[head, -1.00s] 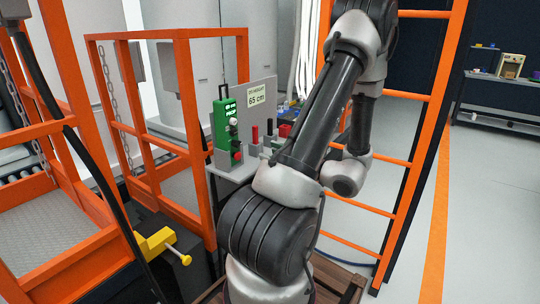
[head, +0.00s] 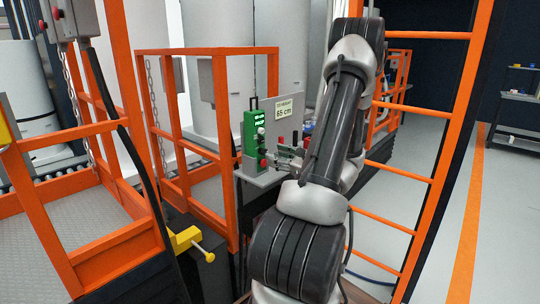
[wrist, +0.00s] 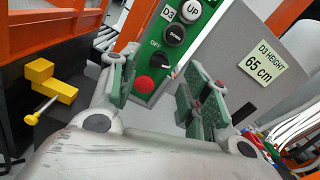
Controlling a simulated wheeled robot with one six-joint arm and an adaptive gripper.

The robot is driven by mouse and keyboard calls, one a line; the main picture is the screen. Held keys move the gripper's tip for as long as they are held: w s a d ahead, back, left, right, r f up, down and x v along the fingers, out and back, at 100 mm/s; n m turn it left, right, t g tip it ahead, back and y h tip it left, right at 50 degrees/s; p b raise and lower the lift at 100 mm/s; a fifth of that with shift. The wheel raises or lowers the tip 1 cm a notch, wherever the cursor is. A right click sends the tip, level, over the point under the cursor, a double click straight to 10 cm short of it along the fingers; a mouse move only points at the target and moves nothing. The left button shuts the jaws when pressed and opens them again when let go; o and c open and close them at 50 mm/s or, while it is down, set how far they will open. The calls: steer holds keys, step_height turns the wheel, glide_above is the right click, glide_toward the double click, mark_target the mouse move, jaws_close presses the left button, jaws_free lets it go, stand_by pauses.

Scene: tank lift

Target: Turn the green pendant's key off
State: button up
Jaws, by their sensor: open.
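The green pendant (head: 252,135) stands upright on a grey ledge in the head view. In the wrist view the pendant (wrist: 205,22) shows a D3 label, a white UP button, a black button, a black key switch (wrist: 163,62) beside the word OFF, and a red button (wrist: 145,84). The key's exact angle is hard to tell. My gripper (wrist: 158,78) is open. Its fingers are on either side of the lower pendant face, with the key and red button showing between them. In the head view my gripper (head: 285,158) is at the pendant's right, partly hidden by my arm.
A grey panel with a "D3 HEIGHT 65 cm" sign (head: 285,108) stands right behind the pendant. Orange railings (head: 195,52) are at the left, an orange ladder (head: 425,120) at the right. A yellow handle (head: 186,238) juts out low at the left.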

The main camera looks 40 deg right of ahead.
mark_target(265, 152)
steer(key=shift+w+a, duration=0.15)
steer(key=shift+w, duration=2.05)
steer(key=c, duration=1)
steer(key=shift+a+n, duration=0.1)
steer(key=shift+n, duration=1.4)
steer(key=shift+c, duration=0.2)
steer(key=o, duration=1)
steer(key=shift+o, duration=0.2)
steer(key=s+d, duration=0.1)
steer(key=s, duration=1.1)
steer(key=shift+c, duration=0.5)
